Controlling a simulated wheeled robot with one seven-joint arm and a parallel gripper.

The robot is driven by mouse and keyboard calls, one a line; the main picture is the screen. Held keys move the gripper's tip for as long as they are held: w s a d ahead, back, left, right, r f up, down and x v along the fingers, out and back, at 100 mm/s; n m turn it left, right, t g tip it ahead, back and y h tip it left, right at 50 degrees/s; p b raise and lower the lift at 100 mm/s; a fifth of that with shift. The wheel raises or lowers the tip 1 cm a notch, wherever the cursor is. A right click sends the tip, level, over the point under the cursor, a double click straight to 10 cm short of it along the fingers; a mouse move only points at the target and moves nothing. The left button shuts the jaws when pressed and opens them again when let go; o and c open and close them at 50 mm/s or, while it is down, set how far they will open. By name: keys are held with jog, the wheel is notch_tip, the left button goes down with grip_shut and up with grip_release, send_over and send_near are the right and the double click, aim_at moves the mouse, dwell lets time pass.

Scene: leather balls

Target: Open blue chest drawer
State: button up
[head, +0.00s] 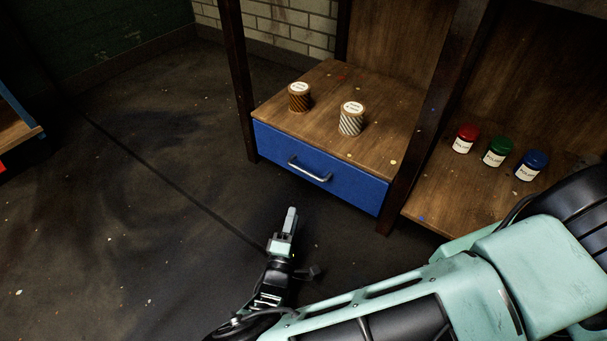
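The blue drawer (348,185) is set under a wooden shelf between dark posts. Its front looks flush, so it appears shut. A silver bar handle (310,171) is fixed across the middle of the drawer front. My gripper (290,219) is in front of and below the drawer, pointing toward it, and is apart from the handle. The fingers are seen from the side and overlap, so I cannot tell whether they are open or shut. Nothing shows held in them.
On the shelf above the drawer stand a brown striped spool (299,98) and a grey striped spool (351,120). Red (465,139), green (497,152) and blue (531,166) jars stand on the right shelf (440,200). The floor (130,220) at left is clear.

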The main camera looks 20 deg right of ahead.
aim_at(305, 171)
jog(key=shift+b+x, duration=3.3)
jog(key=shift+x, duration=4.55)
jog(key=shift+f, duration=0.15)
grip_shut()
